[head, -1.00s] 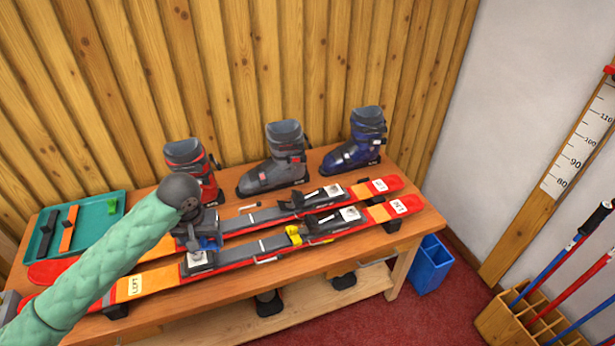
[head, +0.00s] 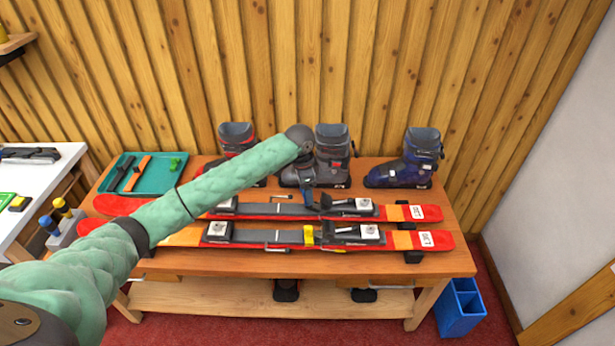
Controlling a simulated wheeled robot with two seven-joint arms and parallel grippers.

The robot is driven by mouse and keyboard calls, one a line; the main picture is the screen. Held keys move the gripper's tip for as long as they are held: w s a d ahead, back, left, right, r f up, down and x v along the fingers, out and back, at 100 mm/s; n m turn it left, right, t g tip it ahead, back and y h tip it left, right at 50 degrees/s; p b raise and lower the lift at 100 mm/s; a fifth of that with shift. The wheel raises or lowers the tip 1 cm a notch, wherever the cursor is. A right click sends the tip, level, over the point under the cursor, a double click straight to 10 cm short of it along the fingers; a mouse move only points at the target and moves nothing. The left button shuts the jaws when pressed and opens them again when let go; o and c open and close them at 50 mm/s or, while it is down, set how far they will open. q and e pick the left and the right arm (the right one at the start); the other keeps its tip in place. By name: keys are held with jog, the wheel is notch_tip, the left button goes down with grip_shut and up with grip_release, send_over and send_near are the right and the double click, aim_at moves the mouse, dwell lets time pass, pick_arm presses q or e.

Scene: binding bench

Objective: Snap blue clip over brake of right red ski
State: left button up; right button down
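Two red and orange skis lie side by side on the wooden bench, the far ski (head: 385,212) behind the near ski (head: 270,238). A yellow clip (head: 309,235) sits around the near ski's brake area. My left arm reaches in from the left, and my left gripper (head: 309,196) points down over the far ski's binding. It appears shut on the small blue clip (head: 326,201), which is at the far ski's brake by the heel piece. The fingers partly hide the clip, so I cannot tell whether it touches the brake. My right gripper is not in view.
A teal tray (head: 150,185) with dark and orange straps and a green clip is at the back left. Red, grey (head: 331,160) and blue (head: 408,165) boots stand behind the skis. A blue bin (head: 460,305) is on the floor at right. A white table (head: 45,180) is at left.

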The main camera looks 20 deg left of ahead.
pick_arm(q)
jog(key=w+m, duration=0.2)
jog(key=shift+w+a, duration=0.2)
jog(key=shift+w, duration=0.15)
jog(key=shift+w+a+f+m+b, duration=0.15)
jog(key=shift+f+b, duration=0.1)
jog(key=shift+f, duration=0.2)
jog(key=shift+w+a+f+m+b, duration=0.1)
jog(key=shift+w+f+m+b, duration=0.1)
jog(key=shift+f+b, duration=0.15)
jog(key=shift+w+a+f+m+b, duration=0.1)
jog(key=shift+w+f+m+b, duration=0.1)
jog(key=shift+f, duration=0.3)
jog(key=shift+f+b, duration=1.15)
jog(key=shift+f, duration=1.05)
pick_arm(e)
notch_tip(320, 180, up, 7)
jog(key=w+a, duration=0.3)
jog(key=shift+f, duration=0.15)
